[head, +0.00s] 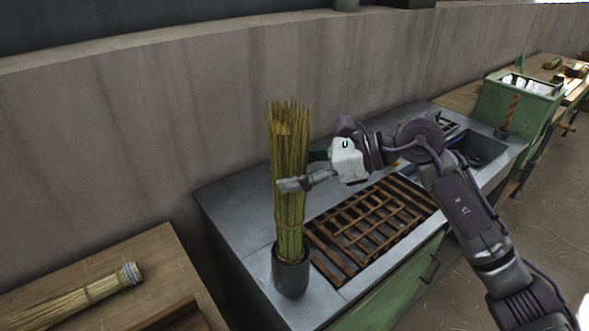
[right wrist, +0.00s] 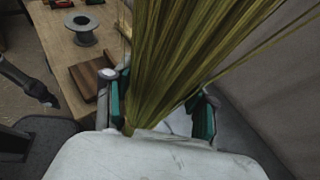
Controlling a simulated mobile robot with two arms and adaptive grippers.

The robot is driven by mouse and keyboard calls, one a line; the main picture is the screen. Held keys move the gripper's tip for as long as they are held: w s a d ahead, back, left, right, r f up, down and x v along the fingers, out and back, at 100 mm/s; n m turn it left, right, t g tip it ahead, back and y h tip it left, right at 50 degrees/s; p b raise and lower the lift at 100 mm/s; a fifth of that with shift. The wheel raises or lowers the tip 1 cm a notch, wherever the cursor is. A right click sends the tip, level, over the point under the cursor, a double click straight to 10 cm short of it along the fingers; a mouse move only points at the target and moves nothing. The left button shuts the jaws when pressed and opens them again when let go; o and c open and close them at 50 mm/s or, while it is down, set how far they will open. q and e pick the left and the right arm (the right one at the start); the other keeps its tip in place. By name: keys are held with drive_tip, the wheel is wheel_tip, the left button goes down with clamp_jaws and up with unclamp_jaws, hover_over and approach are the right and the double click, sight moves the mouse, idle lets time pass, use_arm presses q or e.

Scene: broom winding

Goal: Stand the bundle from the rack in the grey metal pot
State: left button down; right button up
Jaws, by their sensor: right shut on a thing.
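The bundle of greenish-yellow straw stalks (head: 289,212) stands nearly upright, its lower end inside the mouth of the grey metal pot (head: 291,281). Whether its end touches the pot's bottom is hidden. The pot stands on the grey bench top at the near left of the wooden slatted rack (head: 372,229), which looks empty. My right gripper (head: 303,171) comes in from the right and is shut on the bundle above its middle. In the right wrist view the stalks (right wrist: 185,62) fan out between the fingers. My left gripper does not show.
A wooden table (head: 150,262) at the lower left holds another bound bundle (head: 75,300). A sink (head: 478,152) and a green box (head: 518,103) lie to the right. A concrete wall (head: 140,130) runs close behind the bench. A grey spool (right wrist: 81,29) shows in the right wrist view.

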drive_tip(key=o, duration=1.3)
drive_tip(key=shift+c, duration=0.2)
drive_tip(key=v, duration=1.2)
